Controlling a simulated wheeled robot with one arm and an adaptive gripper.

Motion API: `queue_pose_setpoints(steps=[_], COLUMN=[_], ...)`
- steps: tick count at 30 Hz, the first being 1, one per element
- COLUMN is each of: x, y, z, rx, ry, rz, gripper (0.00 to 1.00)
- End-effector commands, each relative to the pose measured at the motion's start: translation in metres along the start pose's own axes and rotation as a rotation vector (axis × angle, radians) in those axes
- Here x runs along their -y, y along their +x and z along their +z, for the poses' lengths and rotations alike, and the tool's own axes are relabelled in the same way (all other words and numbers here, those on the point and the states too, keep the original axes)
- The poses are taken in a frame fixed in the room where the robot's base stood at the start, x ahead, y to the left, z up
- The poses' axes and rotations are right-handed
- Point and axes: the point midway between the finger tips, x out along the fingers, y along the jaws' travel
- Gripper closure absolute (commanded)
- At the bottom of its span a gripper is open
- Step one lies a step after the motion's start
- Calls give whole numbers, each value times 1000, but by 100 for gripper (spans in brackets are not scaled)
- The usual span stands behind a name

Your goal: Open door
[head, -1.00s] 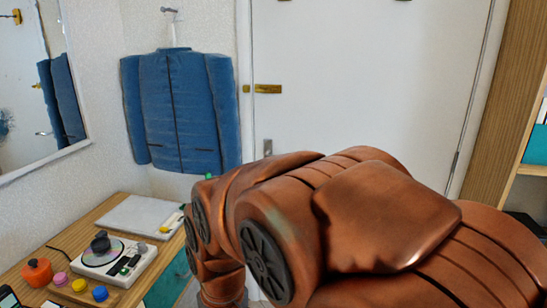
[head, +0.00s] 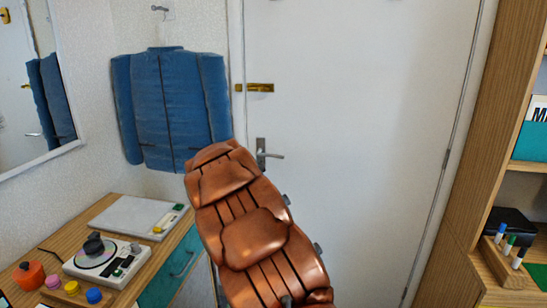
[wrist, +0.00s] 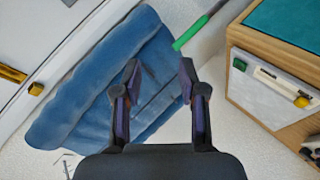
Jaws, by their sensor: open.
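The white door (head: 350,120) stands closed across the middle of the head view. Its metal lever handle (head: 267,154) is at its left edge, below a brass latch (head: 255,87). My copper arm rises in front of the door's lower left, its top just left of the handle. My gripper (wrist: 158,75) is open and empty in the wrist view; it is hidden in the head view. It faces the blue jacket (wrist: 100,85), and the brass latch (wrist: 12,74) shows at the left edge there. The handle cannot be made out in the wrist view.
The blue jacket (head: 172,110) hangs on the wall left of the door. A wooden desk (head: 150,283) with a turntable (head: 105,262) stands lower left, and a mirror (head: 35,90) hangs above it. A wooden shelf (head: 480,150) stands right of the door.

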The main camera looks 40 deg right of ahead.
Motion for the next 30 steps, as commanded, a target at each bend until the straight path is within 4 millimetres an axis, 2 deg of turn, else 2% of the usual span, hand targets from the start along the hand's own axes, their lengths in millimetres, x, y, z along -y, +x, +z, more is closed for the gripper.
queue_pose_setpoints(steps=[1, 6, 8, 15, 23, 30], x=[-11, -48, -61, -99, -119, -126], y=[18, 66, 80, 125, 145, 148], z=[5, 20, 26, 71, 118, 128], rx=[-5, -18, -17, 44, 142, 172], ry=[-26, -122, -154, -258, -314, -326], rz=[44, 209, 268, 484, 634, 673], gripper=[58, 58, 58, 58, 58, 58])
